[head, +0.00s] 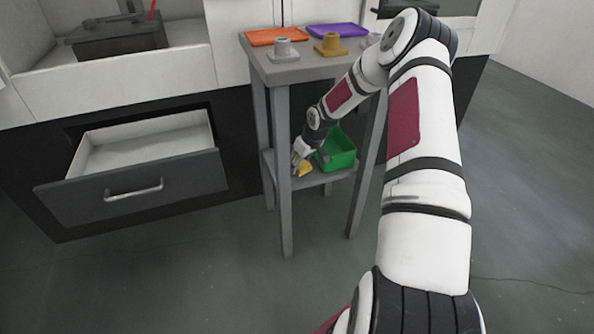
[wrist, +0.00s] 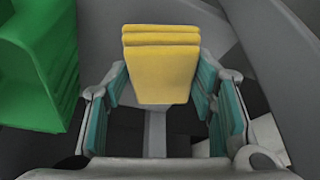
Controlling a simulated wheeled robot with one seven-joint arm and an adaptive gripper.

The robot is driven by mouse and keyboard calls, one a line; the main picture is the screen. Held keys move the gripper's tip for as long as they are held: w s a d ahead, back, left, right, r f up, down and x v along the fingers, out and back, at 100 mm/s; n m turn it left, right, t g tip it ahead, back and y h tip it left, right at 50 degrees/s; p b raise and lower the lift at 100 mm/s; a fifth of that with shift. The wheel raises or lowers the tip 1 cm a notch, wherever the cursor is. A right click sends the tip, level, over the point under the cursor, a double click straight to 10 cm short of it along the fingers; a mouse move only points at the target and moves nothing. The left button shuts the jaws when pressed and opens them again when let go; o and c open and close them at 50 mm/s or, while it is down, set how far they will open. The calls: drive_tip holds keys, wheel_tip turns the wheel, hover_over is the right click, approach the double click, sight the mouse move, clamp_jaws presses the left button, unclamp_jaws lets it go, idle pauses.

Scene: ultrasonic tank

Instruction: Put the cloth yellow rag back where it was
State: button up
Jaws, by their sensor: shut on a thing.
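The yellow rag (wrist: 160,65) is a folded block of cloth between the fingers of my gripper (wrist: 162,95) in the wrist view. The fingers, with teal pads, are closed on its two sides. In the head view the rag (head: 304,170) shows small at the end of my arm, by the lower shelf (head: 322,178) of the grey stand. My gripper (head: 298,158) is just left of the green bin there. I cannot tell whether the rag touches the shelf.
The green bin (head: 342,148) stands on the lower shelf, and its wall (wrist: 45,60) is close on the left in the wrist view. Stand legs (head: 284,190) are close by. The stand's top holds an orange tray (head: 274,36), a purple tray (head: 338,30) and small fittings. An open, empty-looking drawer (head: 145,145) is at left.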

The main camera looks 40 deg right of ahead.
sight(303, 165)
drive_tip(key=shift+w+a, duration=0.15)
drive_tip(key=shift+w, duration=0.45)
drive_tip(key=shift+f+b, duration=1.1)
drive_tip(key=shift+f, duration=0.65)
drive_tip(key=shift+f, duration=0.2)
drive_tip(key=o, duration=1)
drive_tip(key=shift+r, duration=0.15)
drive_tip(key=p+v, duration=0.3)
drive_tip(key=v, duration=0.4)
drive_tip(key=shift+s+r, duration=0.1)
drive_tip(key=shift+r, duration=0.25)
